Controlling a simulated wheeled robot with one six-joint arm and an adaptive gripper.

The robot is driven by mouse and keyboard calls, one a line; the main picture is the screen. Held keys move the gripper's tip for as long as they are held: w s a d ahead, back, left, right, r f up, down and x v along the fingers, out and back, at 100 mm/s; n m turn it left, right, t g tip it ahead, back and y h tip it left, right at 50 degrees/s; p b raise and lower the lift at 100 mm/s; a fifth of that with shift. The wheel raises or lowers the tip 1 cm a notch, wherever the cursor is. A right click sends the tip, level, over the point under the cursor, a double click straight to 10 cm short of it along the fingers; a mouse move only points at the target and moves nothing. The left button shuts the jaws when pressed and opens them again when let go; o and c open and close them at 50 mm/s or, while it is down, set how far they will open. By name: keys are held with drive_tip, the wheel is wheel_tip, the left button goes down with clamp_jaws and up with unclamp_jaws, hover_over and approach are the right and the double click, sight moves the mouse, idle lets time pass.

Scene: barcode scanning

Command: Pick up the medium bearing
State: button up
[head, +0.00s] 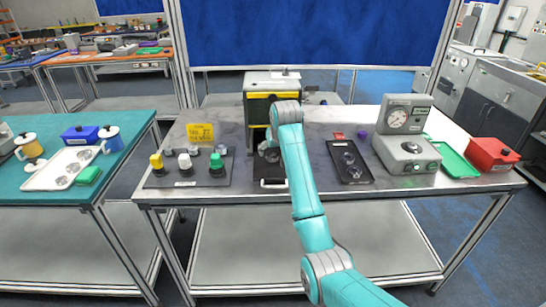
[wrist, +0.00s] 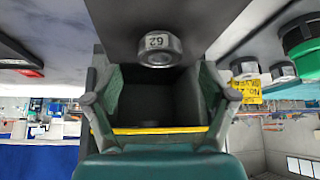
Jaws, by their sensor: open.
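A metal bearing (wrist: 160,49) marked "62" sits on a dark mat (wrist: 165,14) in the wrist view, just beyond and between my fingertips. In the head view this bearing (head: 271,155) is partly hidden by my arm, on the dark mat in front of the yellow-edged machine. My gripper (wrist: 158,68) is open, with one finger on each side and nothing held. In the head view the gripper is mostly hidden by my arm. More round metal parts (head: 348,158) lie in a black tray to the right. I cannot tell from size which is the medium one.
The yellow-edged machine (head: 257,97) stands behind. A grey gauge device (head: 407,150), a green tray (head: 455,162) and a red box (head: 491,155) are on the right.

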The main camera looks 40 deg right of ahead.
sight(273, 156)
drive_tip(key=shift+x, duration=1.4)
drive_tip(key=shift+c, duration=0.3)
drive_tip(key=c, duration=1.3)
